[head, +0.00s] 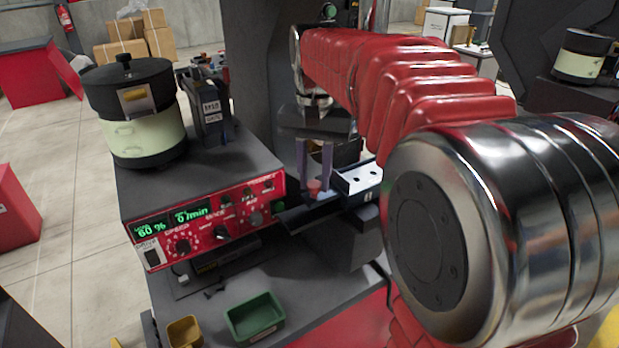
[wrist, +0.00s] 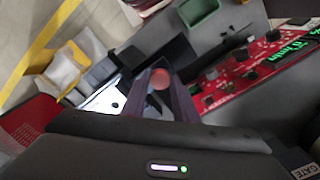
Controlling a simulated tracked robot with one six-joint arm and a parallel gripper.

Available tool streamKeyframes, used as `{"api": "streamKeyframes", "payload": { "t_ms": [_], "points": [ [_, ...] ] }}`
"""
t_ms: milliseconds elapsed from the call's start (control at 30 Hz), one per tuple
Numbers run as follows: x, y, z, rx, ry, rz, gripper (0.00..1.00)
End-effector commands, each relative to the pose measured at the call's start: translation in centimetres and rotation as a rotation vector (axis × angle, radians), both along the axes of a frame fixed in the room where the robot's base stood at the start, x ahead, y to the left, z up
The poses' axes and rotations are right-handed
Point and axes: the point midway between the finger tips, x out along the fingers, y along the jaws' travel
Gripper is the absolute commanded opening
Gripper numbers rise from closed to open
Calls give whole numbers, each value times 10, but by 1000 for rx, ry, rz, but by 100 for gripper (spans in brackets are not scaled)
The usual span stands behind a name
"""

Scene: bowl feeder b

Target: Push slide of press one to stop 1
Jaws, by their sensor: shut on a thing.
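In the head view, my gripper (head: 314,188) points down beside the press, its two grey-purple fingers around a small red knob (head: 315,185). In the wrist view my gripper (wrist: 160,88) has the round red knob (wrist: 160,78) between its fingertips. The knob appears to belong to the slide of press one; the slide's body is mostly hidden by the fingers. A white block (head: 352,178) with dark holes and a label marked 1 is just right of the knob. A bit of blue shows next to the knob. I cannot make out stop 1.
A red control panel (head: 205,222) with green displays is left of the knob. A pale bowl feeder with a black lid (head: 128,85) stands behind it. A green bin (head: 254,318) and a yellow bin (head: 185,332) are on the lower surface in front. My red-sleeved arm covers the right side.

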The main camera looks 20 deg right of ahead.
Motion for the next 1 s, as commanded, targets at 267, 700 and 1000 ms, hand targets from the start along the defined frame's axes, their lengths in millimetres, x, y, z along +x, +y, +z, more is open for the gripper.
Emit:
{"api": "streamKeyframes", "payload": {
  "t_ms": [267, 700, 1000],
  "points": [
    [-1, 1, 0, 0, 2, 2, 38],
    [-1, 1, 2, 0, 2, 3, 45],
    [0, 2, 30, -1, 1, 4, 45]
  ]
}}
